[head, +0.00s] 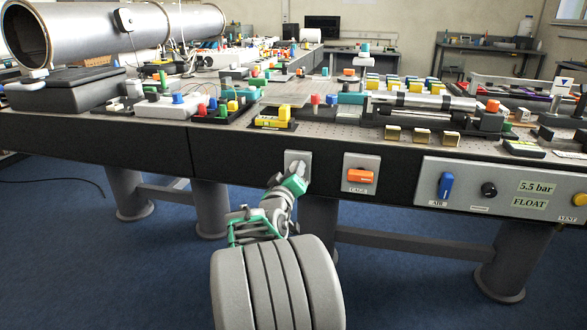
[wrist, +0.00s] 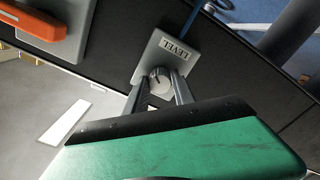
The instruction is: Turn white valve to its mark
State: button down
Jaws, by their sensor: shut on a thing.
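The white valve (wrist: 160,77) is a small round pale knob on a grey plate (wrist: 167,49) labelled LEVEL. In the head view the plate (head: 291,156) is on the front face of the table, left of the orange handle, and my gripper mostly hides the knob. My gripper (head: 296,176) reaches up to the plate from below. In the wrist view my gripper's (wrist: 159,88) two dark fingers lie on either side of the knob and are shut on it. I cannot make out a mark on the plate.
An orange handle (head: 360,175) on the CAGE plate sits just to the right. Further right is a panel (head: 465,200) with a blue AIR lever (head: 446,186) and a FLOAT readout. Table legs (head: 208,205) stand below. The table top is crowded; blue floor is open in front.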

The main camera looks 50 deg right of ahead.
jog(key=shift+s+d+r+n+p, duration=0.1)
jog(key=shift+s+n+p, duration=0.05)
jog(key=shift+n+p, duration=2.95)
jog(key=shift+n+b, duration=0.55)
jog(key=shift+n, duration=0.25)
jog(key=c, duration=1.3)
grip_release()
jog(key=shift+s+d, duration=0.1)
jog(key=shift+o, duration=1.2)
jog(key=shift+w, duration=0.2)
jog(key=shift+a, duration=0.25)
jog(key=v, duration=0.7)
jog(key=shift+s+a, duration=0.2)
jog(key=shift+a, duration=0.1)
